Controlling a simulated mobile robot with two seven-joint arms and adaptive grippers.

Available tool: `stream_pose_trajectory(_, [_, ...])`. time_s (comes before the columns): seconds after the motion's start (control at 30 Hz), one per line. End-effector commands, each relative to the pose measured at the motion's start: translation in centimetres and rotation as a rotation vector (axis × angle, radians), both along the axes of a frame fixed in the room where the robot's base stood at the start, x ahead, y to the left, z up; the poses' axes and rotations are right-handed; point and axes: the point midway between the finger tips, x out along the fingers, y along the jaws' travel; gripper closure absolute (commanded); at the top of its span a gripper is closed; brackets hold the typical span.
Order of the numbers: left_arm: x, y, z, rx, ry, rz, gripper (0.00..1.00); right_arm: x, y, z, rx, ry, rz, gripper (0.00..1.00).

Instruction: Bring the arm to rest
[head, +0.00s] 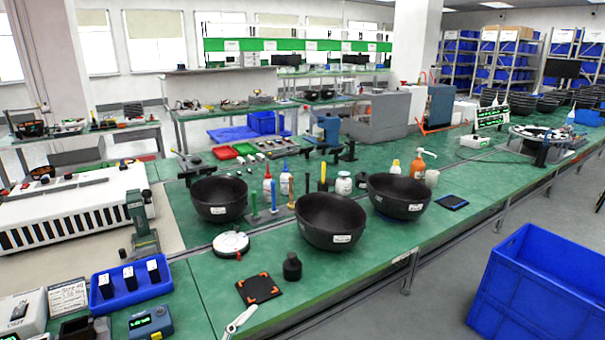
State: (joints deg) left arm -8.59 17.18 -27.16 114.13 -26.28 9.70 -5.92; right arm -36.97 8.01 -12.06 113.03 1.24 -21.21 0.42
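Neither of my arms nor grippers shows in the head view. The green workbench (205,270) runs from the near left to the far right. Three dark bowls stand on it: a left one (218,199), a front one (330,222) and a right one (398,196). In front of them lie a round white-topped disc (231,244), a black square pad with orange corners (259,289) and a small dark cylinder (292,267).
A blue tray (131,285) with several dark upright blocks sits at the near left, beside a blue meter (151,322). A white slotted unit (75,208) stands behind them. A large blue bin (545,285) stands on the floor at right. Grey floor (430,285) is clear beside it.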

Motion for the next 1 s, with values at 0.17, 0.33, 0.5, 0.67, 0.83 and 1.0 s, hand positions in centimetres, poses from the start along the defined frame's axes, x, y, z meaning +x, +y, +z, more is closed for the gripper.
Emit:
stream_pose_trajectory(0.17, [-2.4, 5.7, -11.2, -0.068, 0.383, 0.191, 0.32, 0.0, 0.0, 0.2, 0.002, 0.001, 0.000, 1.00])
stream_pose_trajectory(0.33, [-7.6, 9.9, -20.3, -0.108, 0.691, 0.332, 0.32, 0.0, 0.1, 0.2, 0.004, 0.003, -0.001, 1.00])
stream_pose_trajectory(0.5, [-12.8, 12.5, -26.0, -0.129, 0.898, 0.423, 0.32, -0.2, 0.1, 0.1, 0.004, 0.007, -0.001, 1.00])
stream_pose_trajectory(0.67, [-15.2, 13.5, -28.1, -0.140, 0.983, 0.459, 0.32, -0.3, 0.1, 0.0, 0.004, 0.009, 0.000, 1.00])
stream_pose_trajectory(0.83, [-15.6, 13.6, -28.4, -0.139, 0.995, 0.463, 0.32, -0.3, 0.1, 0.0, 0.004, 0.010, -0.001, 1.00])
stream_pose_trajectory(1.0, [-15.5, 13.6, -28.3, -0.139, 0.993, 0.462, 0.32, -0.3, 0.1, 0.0, 0.004, 0.010, -0.001, 1.00])
